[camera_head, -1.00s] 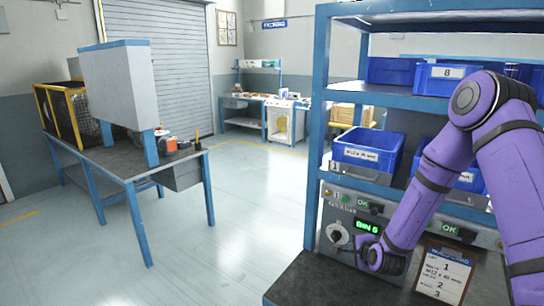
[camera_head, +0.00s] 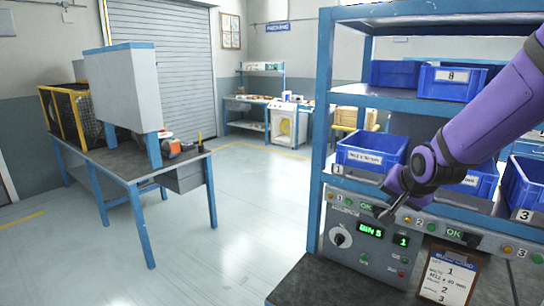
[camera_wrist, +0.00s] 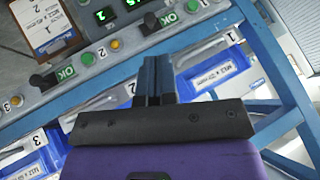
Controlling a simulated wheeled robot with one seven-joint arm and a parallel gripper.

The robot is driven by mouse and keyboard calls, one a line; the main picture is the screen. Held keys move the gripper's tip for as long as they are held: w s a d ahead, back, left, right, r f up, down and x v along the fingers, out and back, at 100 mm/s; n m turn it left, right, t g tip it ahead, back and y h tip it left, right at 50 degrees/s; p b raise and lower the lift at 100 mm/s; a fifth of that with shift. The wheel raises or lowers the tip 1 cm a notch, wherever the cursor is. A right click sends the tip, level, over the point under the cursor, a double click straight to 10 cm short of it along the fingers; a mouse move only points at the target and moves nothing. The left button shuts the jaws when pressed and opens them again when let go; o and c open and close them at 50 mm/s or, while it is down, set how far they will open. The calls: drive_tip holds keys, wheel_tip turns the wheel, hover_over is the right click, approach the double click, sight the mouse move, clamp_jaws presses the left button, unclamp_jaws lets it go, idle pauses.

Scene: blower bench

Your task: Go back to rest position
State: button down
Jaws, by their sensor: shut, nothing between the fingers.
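My gripper (camera_head: 385,212) is shut and empty at the end of my purple arm. In the head view it hangs in front of the shelf rack, near the top edge of the control panel (camera_head: 372,262). In the wrist view my gripper (camera_wrist: 155,70) shows its two dark fingers together, with the panel's buttons and green displays beyond them. The panel has a round dial (camera_head: 340,237) and a green display (camera_head: 371,229) reading "BIN 5". My wrist hides part of the rack's lower shelf.
Blue bins stand on the rack, including bin 1 (camera_head: 371,153) and bin 3 (camera_head: 524,187). A workbench (camera_head: 120,165) with a grey housing stands at the left. The floor (camera_head: 235,220) between is clear.

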drive_tip(key=s+r+n+g, duration=0.1)
drive_tip(key=s+r, duration=0.3)
drive_tip(key=s, duration=0.5)
drive_tip(key=s+r+n+g, duration=0.1)
drive_tip(key=s+r+n, duration=0.2)
drive_tip(key=s, duration=0.6)
drive_tip(key=s+d+r+n+g, duration=0.1)
drive_tip(key=s+r+n, duration=0.1)
drive_tip(key=s+r, duration=0.3)
drive_tip(key=s, duration=0.4)
drive_tip(key=shift+n, duration=0.4)
